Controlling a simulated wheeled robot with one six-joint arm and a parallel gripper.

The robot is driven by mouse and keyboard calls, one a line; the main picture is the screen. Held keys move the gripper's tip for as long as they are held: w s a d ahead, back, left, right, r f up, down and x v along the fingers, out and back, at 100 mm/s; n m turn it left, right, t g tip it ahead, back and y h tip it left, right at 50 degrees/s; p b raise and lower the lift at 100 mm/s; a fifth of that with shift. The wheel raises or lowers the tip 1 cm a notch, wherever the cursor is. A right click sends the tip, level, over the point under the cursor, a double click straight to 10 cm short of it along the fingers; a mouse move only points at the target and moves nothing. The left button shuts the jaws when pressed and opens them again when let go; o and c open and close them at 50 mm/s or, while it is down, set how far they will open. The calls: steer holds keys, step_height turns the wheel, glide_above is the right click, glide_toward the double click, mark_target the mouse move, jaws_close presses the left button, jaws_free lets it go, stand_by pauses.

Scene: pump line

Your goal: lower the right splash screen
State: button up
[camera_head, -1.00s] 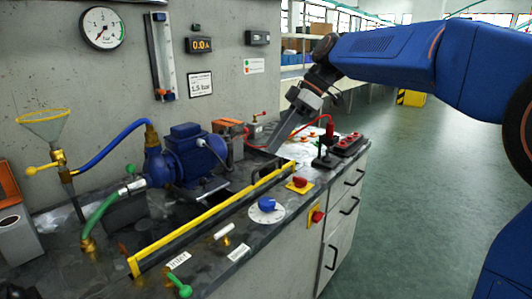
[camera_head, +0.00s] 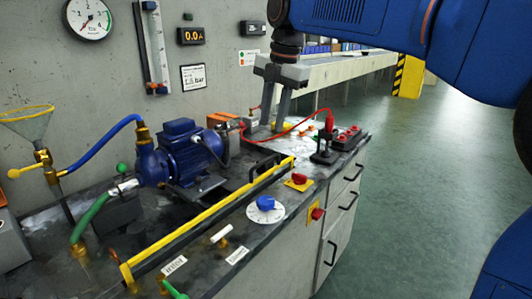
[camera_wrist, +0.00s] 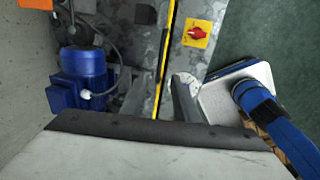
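A long yellow-edged strip (camera_head: 208,214) runs along the bench top in front of the blue pump, with a black handle (camera_head: 264,165) near its far right end. It looks like the edge of a splash screen; how high the screen stands is hard to tell. The yellow edge also shows in the wrist view (camera_wrist: 165,50). My gripper (camera_head: 265,130) points down over the far right part of the bench, beyond the handle and apart from it. Its two grey fingers are spread, with nothing seen held between them.
A blue pump (camera_head: 183,152) with hoses stands behind the strip. A blue dial (camera_head: 266,203), a red knob on a yellow plate (camera_head: 299,180) and a red emergency button (camera_head: 317,213) are in front. A black stand with a red plug (camera_head: 325,145) is right of my gripper.

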mark_target(265, 160)
steer(key=f, duration=0.3)
steer(key=w+a+f, duration=0.1)
steer(key=f, duration=0.6)
steer(key=shift+w+a+f, duration=0.15)
steer(key=shift+a+f, duration=0.15)
steer(key=shift+f, duration=0.05)
steer(key=shift+c, duration=0.3)
jaws_close()
